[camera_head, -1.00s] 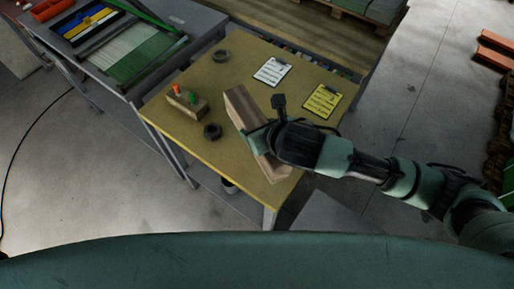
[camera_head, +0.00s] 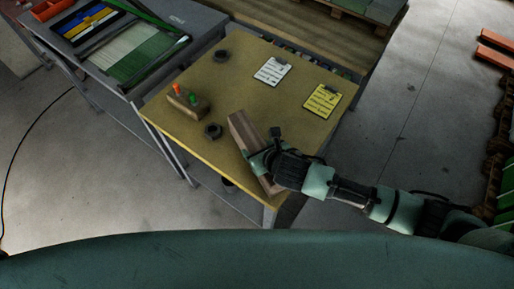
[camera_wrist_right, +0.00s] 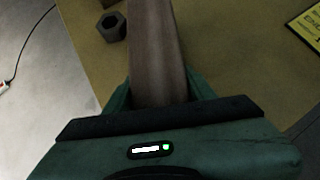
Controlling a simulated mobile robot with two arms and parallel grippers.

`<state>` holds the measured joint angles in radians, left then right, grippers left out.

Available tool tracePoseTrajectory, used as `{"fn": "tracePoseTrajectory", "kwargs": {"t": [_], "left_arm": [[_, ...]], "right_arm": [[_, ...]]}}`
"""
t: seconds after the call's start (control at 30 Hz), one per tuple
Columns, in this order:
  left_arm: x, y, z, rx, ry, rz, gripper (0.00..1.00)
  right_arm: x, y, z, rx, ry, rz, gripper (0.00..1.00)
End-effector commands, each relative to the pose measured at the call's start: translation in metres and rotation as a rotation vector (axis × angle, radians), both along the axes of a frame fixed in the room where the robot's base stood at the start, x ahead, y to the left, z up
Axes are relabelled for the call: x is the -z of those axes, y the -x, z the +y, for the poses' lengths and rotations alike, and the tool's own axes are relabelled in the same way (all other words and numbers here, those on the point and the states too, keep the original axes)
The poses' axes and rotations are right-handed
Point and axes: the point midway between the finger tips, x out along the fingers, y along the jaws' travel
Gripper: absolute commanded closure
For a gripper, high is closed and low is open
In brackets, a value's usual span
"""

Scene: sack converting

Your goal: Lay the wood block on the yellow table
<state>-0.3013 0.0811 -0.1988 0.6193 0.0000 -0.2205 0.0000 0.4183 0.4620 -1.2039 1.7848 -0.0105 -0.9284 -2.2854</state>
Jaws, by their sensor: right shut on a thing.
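The wood block (camera_head: 244,131) is a long brown bar over the front right part of the yellow table (camera_head: 190,143), lying at a slant. My right gripper (camera_head: 259,160) is shut on it near its middle. In the right wrist view the block (camera_wrist_right: 155,45) runs away from between the fingers (camera_wrist_right: 158,92). Whether the block touches the table top or is just above it I cannot tell. The part of the block under the gripper is hidden. My left gripper is not in view.
A small wooden holder with orange and green pegs (camera_head: 187,104), dark nuts (camera_head: 212,131) (camera_head: 221,56), a white clipboard (camera_head: 272,71) and a yellow clipboard (camera_head: 322,101) lie on the table. A grey bench (camera_head: 190,22) stands at the left. The table's middle is clear.

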Motion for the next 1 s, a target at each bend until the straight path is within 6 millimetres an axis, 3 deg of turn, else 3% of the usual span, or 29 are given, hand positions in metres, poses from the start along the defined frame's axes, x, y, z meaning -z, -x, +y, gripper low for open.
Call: {"fn": "tracePoseTrajectory", "kwargs": {"t": [0.17,0.2,0.27,0.7,1.0], "left_arm": [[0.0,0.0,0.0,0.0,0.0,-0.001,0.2],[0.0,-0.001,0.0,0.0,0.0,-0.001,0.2],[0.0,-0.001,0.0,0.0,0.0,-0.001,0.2],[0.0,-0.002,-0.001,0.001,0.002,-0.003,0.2],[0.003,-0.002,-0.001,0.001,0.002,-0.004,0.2]], "right_arm": [[-0.001,-0.001,0.001,-0.001,-0.003,-0.005,1.0],[0.003,0.0,0.0,-0.001,0.001,0.001,0.43],[0.002,0.0,0.0,0.0,0.0,0.001,0.26],[-0.004,0.003,-0.003,0.0,0.001,-0.001,0.24],[-0.045,0.039,-0.022,-0.002,0.0,-0.001,0.24]]}}
